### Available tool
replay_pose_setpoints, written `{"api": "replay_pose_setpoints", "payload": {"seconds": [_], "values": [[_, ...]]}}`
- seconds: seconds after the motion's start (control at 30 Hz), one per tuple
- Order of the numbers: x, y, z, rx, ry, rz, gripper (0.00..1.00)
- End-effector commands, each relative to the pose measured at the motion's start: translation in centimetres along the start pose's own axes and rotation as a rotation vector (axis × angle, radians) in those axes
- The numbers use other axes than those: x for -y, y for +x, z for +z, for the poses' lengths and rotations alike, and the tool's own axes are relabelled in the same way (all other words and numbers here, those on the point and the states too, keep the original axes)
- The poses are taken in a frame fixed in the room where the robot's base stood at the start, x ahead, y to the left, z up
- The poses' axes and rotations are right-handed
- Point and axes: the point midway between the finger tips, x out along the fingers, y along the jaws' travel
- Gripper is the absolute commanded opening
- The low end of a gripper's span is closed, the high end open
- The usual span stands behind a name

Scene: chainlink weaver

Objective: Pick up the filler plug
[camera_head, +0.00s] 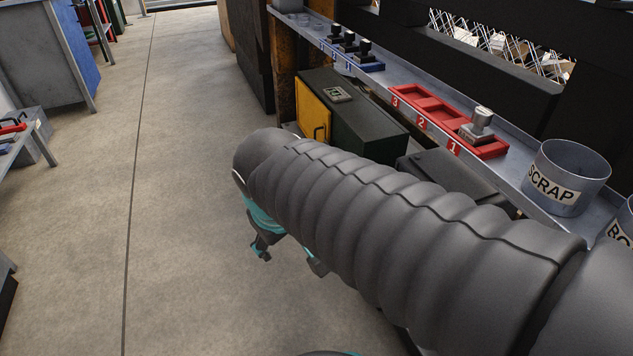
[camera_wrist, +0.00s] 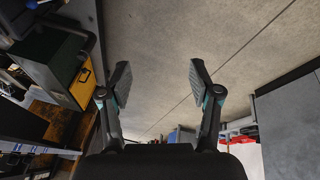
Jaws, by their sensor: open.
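I cannot make out a filler plug for certain in either view. My gripper (camera_head: 288,257) hangs below my dark ribbed arm in the head view, over bare floor and mostly hidden by the arm. In the wrist view my gripper (camera_wrist: 160,82) has its two fingers wide apart with nothing between them. A dark green box with a yellow side (camera_head: 365,122) stands right of the gripper in the head view, with a small grey-and-green piece (camera_head: 338,94) on top. The box also shows at upper left in the wrist view (camera_wrist: 47,62).
A grey shelf holds a red tray (camera_head: 432,110) numbered 1 to 3, with a metal part (camera_head: 481,122) in compartment 1. A SCRAP bin (camera_head: 565,178) stands at right. A blue-sided bench (camera_head: 78,55) is at left; floor between is clear.

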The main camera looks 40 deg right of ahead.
Motion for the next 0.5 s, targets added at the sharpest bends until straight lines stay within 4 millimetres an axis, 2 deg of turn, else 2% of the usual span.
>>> {"api": "replay_pose_setpoints", "payload": {"seconds": [0.03, 0.1, 0.37, 0.5], "values": [[-0.8, 1.7, -0.1, 0.065, -0.056, 0.038, 0.63], [-2.1, 3.3, -0.5, 0.149, -0.138, 0.094, 0.63], [-7.4, 8.7, -2.4, 0.452, -0.439, 0.291, 0.63], [-10.2, 11.7, -3.9, 0.614, -0.603, 0.389, 0.63]]}}
